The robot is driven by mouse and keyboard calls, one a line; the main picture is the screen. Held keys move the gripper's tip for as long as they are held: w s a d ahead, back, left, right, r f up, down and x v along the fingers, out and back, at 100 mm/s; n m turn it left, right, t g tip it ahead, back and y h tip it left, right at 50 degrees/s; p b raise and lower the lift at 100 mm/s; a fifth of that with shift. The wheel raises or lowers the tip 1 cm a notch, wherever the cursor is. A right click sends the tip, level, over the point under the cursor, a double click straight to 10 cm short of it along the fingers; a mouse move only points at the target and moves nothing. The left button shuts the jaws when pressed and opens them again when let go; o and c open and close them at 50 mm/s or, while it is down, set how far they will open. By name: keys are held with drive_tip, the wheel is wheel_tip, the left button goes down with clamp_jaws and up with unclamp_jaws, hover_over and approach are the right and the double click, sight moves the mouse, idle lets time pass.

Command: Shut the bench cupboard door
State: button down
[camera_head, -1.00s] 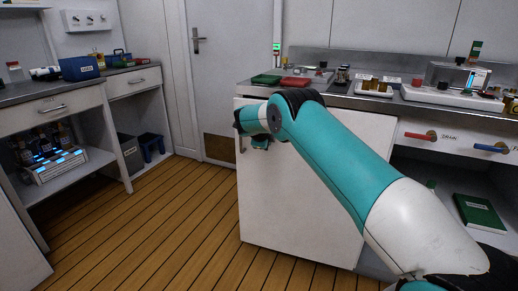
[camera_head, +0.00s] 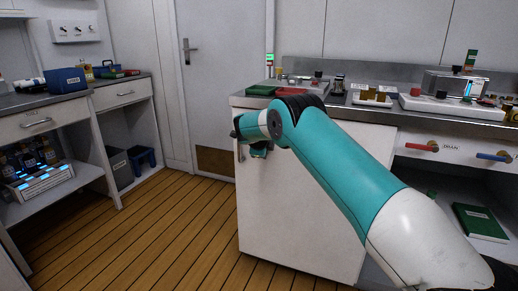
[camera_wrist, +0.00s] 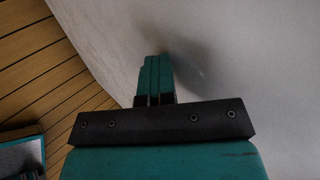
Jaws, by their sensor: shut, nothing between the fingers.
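The bench cupboard door (camera_head: 300,215) is a plain white panel below the bench top, right of centre in the head view. It stands at or close to the bench front; my arm covers part of it, so I cannot tell whether a gap remains. My gripper (camera_head: 258,150) is in front of the door's upper left part, near its left edge. In the wrist view my gripper (camera_wrist: 156,62) is shut and empty. Its fingertips are close to a pale door surface (camera_wrist: 250,55) and cast a shadow on it; contact is unclear.
Right of the door is an open bay with a green book (camera_head: 480,221), under red and blue valve handles (camera_head: 420,146). The bench top (camera_head: 350,104) carries trays and small items. A shelved bench (camera_head: 40,122) stands at left. The plank floor (camera_head: 170,240) between is clear.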

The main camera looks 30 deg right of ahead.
drive_tip(key=s+a+r+n+y, duration=0.2)
drive_tip(key=s+a+r+n, duration=0.35)
drive_tip(key=s+a, duration=0.3)
drive_tip(key=s+a+r+n+y, duration=0.2)
drive_tip(key=s+a+r+n, duration=0.2)
drive_tip(key=s+a+r, duration=0.4)
drive_tip(key=s+a+r+n+g+y, duration=0.15)
drive_tip(key=s+a+n, duration=0.35)
drive_tip(key=s+n, duration=0.5)
drive_tip(key=s+a+f+n+g+y, duration=0.1)
drive_tip(key=s+a+n+g+y, duration=0.4)
drive_tip(key=s, duration=1)
drive_tip(key=s+a+r+n, duration=0.1)
drive_tip(key=s+a+n, duration=0.3)
drive_tip(key=s+n, duration=0.7)
wheel_tip(320, 180, up, 24)
drive_tip(key=m+p, duration=0.1)
drive_tip(key=p, duration=2.3)
drive_tip(key=shift+s+p, duration=0.3)
drive_tip(key=shift+m, duration=0.25)
